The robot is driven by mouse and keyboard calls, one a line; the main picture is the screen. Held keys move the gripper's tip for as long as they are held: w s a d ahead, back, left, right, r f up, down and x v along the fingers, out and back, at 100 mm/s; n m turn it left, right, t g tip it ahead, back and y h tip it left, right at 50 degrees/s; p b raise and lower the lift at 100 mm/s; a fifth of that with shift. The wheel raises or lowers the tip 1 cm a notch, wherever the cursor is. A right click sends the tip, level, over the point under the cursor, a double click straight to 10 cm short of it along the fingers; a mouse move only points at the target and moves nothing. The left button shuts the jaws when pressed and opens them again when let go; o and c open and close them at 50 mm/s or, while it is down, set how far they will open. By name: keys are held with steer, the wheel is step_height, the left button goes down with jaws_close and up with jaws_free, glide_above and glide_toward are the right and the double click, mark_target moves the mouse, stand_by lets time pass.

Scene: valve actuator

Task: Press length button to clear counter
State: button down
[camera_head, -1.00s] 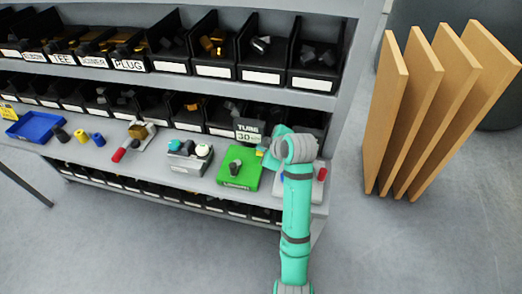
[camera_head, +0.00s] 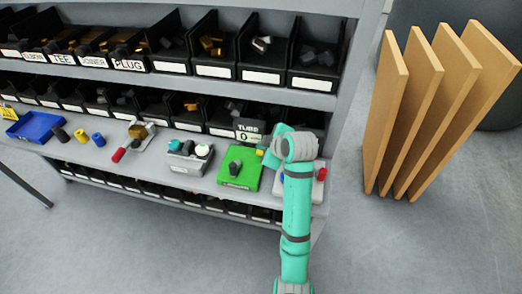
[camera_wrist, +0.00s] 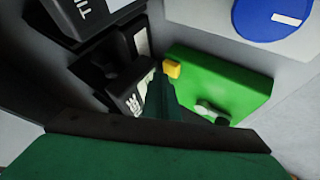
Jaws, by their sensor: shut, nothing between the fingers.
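A green box (camera_head: 233,178) with a dark knob stands on the shelf. In the head view my arm hides most of the gripper (camera_head: 271,158).
A pale panel with a blue disc (camera_wrist: 280,18) lies to the right of the box, partly behind my arm in the head view. A grey box (camera_head: 188,158) stands to the left. Black bins (camera_head: 263,50) line the shelves. Tan boards (camera_head: 440,110) stand at the right.

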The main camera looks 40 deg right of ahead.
steer(key=shift+r, duration=0.4)
steer(key=shift+r, duration=2.5)
